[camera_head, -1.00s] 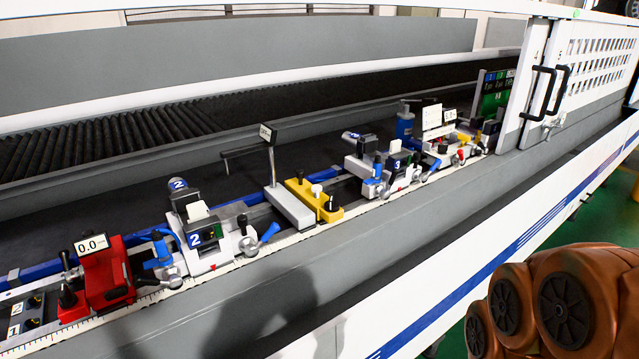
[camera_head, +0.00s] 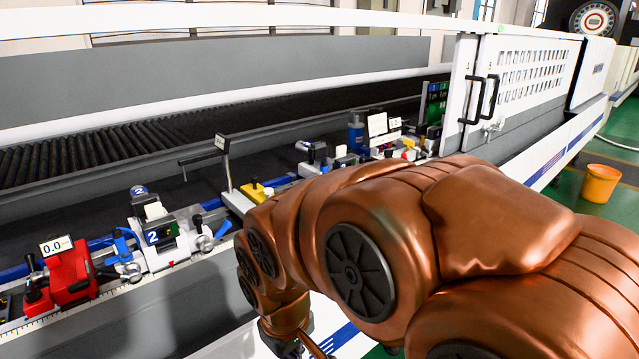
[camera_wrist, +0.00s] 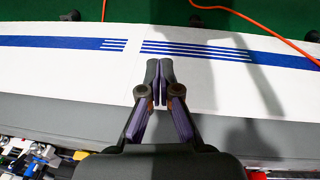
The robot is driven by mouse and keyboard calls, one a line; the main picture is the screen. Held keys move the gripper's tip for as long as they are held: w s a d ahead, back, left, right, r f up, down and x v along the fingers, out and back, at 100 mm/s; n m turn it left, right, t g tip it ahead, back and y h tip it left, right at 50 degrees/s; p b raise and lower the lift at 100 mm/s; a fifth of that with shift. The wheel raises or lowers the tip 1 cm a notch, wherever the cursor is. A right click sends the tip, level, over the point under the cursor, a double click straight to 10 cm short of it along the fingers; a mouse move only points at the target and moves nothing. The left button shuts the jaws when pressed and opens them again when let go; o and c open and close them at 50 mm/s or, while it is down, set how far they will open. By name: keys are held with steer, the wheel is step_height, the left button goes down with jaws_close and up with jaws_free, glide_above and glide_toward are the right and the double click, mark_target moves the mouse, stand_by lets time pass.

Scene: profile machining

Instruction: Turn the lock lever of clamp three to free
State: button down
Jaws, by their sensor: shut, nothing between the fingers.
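Clamp three (camera_head: 345,159), a white and black unit, stands on the rail beyond my arm in the head view. My copper arm covers its lower front, so its lock lever is hidden or too small to make out. Clamp two (camera_head: 162,236), with blue number plates and blue handles, stands nearer on the left. My gripper (camera_wrist: 160,78) is shut and empty in the wrist view, its fingertips together over the white and blue front panel of the machine. In the head view only a bit of the wrist shows at the bottom edge.
A red unit (camera_head: 72,275) reading 0.0 sits at the left of the rail. A yellow block (camera_head: 258,190) and a stop arm (camera_head: 222,160) stand between the clamps. A white guard door (camera_head: 475,95) closes the right end. An orange bucket (camera_head: 600,183) stands on the green floor.

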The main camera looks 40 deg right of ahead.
steer(key=w+d+r+n+t+h+b, duration=0.3)
steer(key=w+d+t, duration=0.5)
steer(key=w+d, duration=1.55)
steer(key=w+d+r+n+t, duration=0.2)
steer(key=w+d+n+t, duration=0.15)
steer(key=d, duration=0.55)
steer(key=w+d+r+n+t, duration=0.15)
steer(key=d+n+t, duration=0.25)
steer(key=d, duration=0.5)
steer(key=p+x, duration=0.1)
steer(key=x, duration=0.2)
steer(key=p+x, duration=0.1)
steer(key=x, duration=0.2)
steer(key=p+x, duration=0.1)
steer(key=x, duration=0.2)
steer(key=shift+w+a+f, duration=0.1)
steer(key=shift+a+f, duration=0.05)
steer(key=shift+a, duration=0.1)
steer(key=shift+w+d+f+p, duration=0.1)
steer(key=shift+d+p, duration=0.15)
steer(key=shift+d, duration=0.15)
steer(key=shift+w+d+f+p, duration=0.15)
steer(key=shift+d+p, duration=0.1)
steer(key=shift+d, duration=0.15)
steer(key=shift+s+d+f+p, duration=0.1)
steer(key=shift+d+f+p, duration=0.2)
steer(key=shift+d, duration=0.25)
steer(key=shift+d+f+p, duration=0.25)
steer(key=shift+d, duration=0.35)
